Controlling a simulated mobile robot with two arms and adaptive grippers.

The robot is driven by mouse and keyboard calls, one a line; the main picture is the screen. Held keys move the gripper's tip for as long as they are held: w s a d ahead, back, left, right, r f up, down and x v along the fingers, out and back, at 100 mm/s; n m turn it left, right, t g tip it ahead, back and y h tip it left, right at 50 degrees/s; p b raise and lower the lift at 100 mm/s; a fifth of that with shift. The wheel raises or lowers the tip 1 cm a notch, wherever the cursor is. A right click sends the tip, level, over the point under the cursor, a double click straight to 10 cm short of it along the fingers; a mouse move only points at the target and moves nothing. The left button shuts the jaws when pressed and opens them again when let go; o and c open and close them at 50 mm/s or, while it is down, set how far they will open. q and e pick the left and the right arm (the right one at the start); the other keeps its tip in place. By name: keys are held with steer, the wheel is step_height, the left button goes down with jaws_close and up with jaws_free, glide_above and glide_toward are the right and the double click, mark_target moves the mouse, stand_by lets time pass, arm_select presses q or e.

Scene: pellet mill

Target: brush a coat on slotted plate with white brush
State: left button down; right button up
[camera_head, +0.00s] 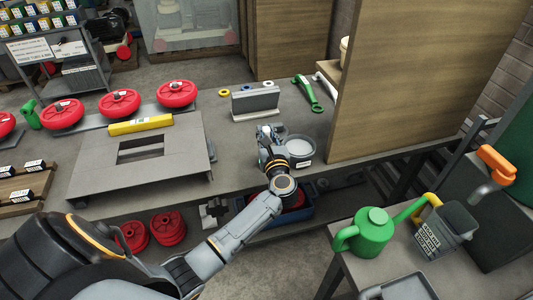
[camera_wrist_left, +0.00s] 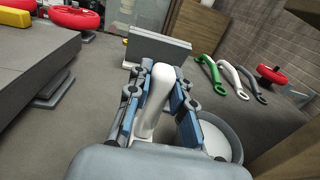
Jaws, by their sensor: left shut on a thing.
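The slotted plate (camera_head: 95,160) is a flat grey plate with a rectangular opening, raised a little on the grey bench; its edge shows at the left in the left wrist view (camera_wrist_left: 40,75). My left gripper (camera_head: 266,132) is right of the plate, beside a round pot (camera_head: 300,160) with pale contents. In the left wrist view my left gripper (camera_wrist_left: 162,82) is shut on the white brush (camera_wrist_left: 154,105). The white handle stands between the blue-padded fingers; its bristles are hidden. The pot (camera_wrist_left: 220,140) is right of the fingers. My right gripper is out of view.
A yellow bar (camera_head: 140,125) lies along the plate's far edge. A grey block (camera_head: 255,103) stands beyond my gripper, and a green-handled tool (camera_head: 306,93) lies farther right. A tall wooden panel (camera_head: 420,80) closes the bench's right side.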

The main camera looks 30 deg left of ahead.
arm_select(q)
steer(key=shift+r, duration=0.15)
steer(key=shift+r+p, duration=2.9)
steer(key=shift+r, duration=0.75)
